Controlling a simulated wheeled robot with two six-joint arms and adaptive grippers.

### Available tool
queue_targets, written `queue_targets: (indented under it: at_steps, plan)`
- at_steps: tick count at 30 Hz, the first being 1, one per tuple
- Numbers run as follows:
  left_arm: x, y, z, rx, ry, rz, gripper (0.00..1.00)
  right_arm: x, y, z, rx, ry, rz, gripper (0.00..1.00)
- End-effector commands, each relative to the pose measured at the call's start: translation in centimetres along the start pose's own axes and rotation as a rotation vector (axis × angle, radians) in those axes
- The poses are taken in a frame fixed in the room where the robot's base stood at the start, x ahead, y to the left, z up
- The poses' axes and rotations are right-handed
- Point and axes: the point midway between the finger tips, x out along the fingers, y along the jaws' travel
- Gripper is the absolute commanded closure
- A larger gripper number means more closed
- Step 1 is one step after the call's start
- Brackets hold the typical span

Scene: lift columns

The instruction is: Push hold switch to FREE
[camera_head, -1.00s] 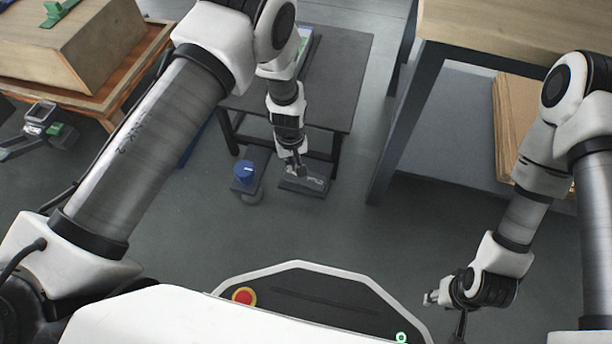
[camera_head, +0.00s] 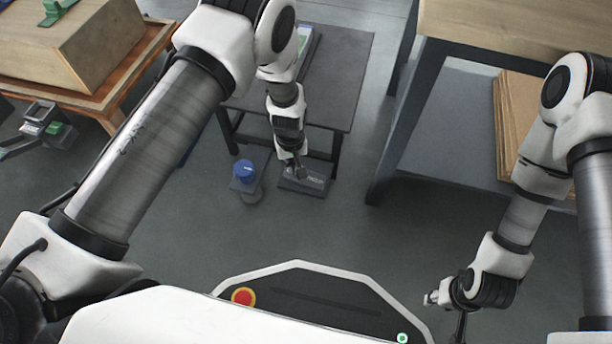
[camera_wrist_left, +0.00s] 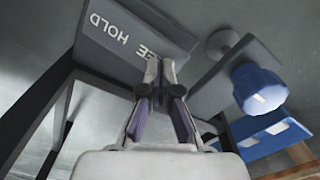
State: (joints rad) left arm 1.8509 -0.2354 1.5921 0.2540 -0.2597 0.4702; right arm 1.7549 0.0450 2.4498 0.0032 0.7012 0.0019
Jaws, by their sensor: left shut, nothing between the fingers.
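The hold switch panel (camera_head: 314,184) is a dark grey plate low beside the dark table. In the left wrist view its face (camera_wrist_left: 110,15) shows upside-down white lettering, "HOLD" and a partly hidden "…EE". My left gripper (camera_head: 299,172) is at this panel in the head view. In the left wrist view its fingertips (camera_wrist_left: 161,68) are together, empty, and overlap the panel's edge beside the lettering; I cannot tell whether they touch it. Any moving switch part is hidden or not distinguishable. My right gripper (camera_head: 432,298) hangs at the lower right, away from the panel; its finger gap is unclear.
A blue knob (camera_head: 245,169) on a grey bracket stands just left of the panel; it also shows in the left wrist view (camera_wrist_left: 258,88). The dark table (camera_head: 345,70) is behind. A wooden-topped bench (camera_head: 500,30) stands right. Open floor (camera_head: 330,230) lies in front.

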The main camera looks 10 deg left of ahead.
Motion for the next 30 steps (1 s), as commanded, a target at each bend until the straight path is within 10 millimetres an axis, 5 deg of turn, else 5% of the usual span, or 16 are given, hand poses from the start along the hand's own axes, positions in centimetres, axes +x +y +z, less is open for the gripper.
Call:
queue_targets:
  at_steps: [30]
  plan:
    - [1.6,0.0,0.0,0.0,0.0,0.0,1.0,1.1,0.0,0.0,0.0,0.0,0.0,0.6]
